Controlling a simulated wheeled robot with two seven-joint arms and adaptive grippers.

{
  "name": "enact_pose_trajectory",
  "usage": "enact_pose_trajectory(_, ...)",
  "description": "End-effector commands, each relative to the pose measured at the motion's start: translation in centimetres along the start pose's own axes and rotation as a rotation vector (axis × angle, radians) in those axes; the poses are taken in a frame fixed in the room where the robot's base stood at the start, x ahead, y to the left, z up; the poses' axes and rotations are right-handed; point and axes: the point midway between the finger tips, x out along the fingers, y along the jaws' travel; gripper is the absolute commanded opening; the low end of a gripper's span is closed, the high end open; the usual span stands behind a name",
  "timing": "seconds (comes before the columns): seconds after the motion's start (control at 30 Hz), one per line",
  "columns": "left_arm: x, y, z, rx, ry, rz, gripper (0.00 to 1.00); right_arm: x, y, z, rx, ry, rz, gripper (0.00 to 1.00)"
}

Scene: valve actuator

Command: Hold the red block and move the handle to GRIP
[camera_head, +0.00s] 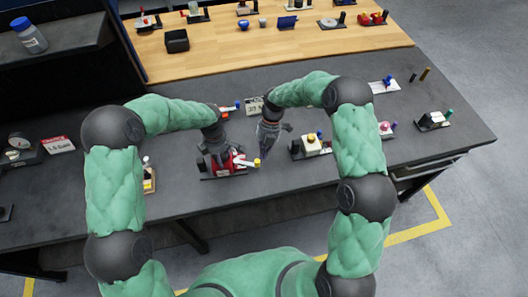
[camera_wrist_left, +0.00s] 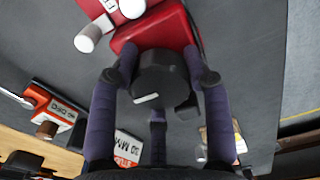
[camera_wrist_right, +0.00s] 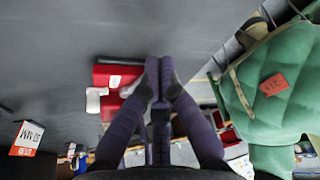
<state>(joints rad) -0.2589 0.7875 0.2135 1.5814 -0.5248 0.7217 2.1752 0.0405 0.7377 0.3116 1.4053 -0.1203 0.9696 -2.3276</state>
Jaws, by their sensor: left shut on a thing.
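The red block (camera_head: 230,168) stands on a dark base near the table's front edge. My left gripper (camera_head: 217,153) is over the block's left part. In the left wrist view its fingers (camera_wrist_left: 158,80) are closed around a black round knob (camera_wrist_left: 160,72) against the red block (camera_wrist_left: 155,30); white handle parts (camera_wrist_left: 88,38) show beyond. My right gripper (camera_head: 266,150) is right of the handle, pointing down. In the right wrist view its fingertips (camera_wrist_right: 160,68) are together and empty, beside the red block (camera_wrist_right: 118,73).
A cream device with a blue knob (camera_head: 310,145) stands to the right of my right gripper. Several devices stand on the wooden table (camera_head: 270,48).

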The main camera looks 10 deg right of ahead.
Motion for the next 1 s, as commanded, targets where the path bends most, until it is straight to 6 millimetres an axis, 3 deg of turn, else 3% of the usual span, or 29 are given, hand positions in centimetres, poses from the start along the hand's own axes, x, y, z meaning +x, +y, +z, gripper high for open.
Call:
enact_pose_trajectory(0.23,0.1,-0.1,0.0,0.000,0.000,-0.001,0.00,0.5,-0.4,-1.3,0.061,0.001,0.024,0.00)
enact_pose_trajectory(0.6,0.1,-0.1,0.0,0.001,0.000,-0.001,0.00,0.6,-0.4,-1.3,0.070,0.001,0.027,0.00)
enact_pose_trajectory(0.77,0.1,-0.1,0.0,0.000,0.000,-0.001,0.00,0.1,-0.5,-0.2,0.071,0.000,0.028,0.00)
enact_pose_trajectory(0.9,0.1,-0.1,0.0,0.000,0.000,-0.001,0.00,-0.8,-0.7,2.1,0.073,-0.001,0.030,0.00)
enact_pose_trajectory(1.0,0.1,-0.1,0.0,0.000,0.000,-0.001,0.00,-2.9,-0.7,2.5,0.070,-0.004,0.032,0.00)
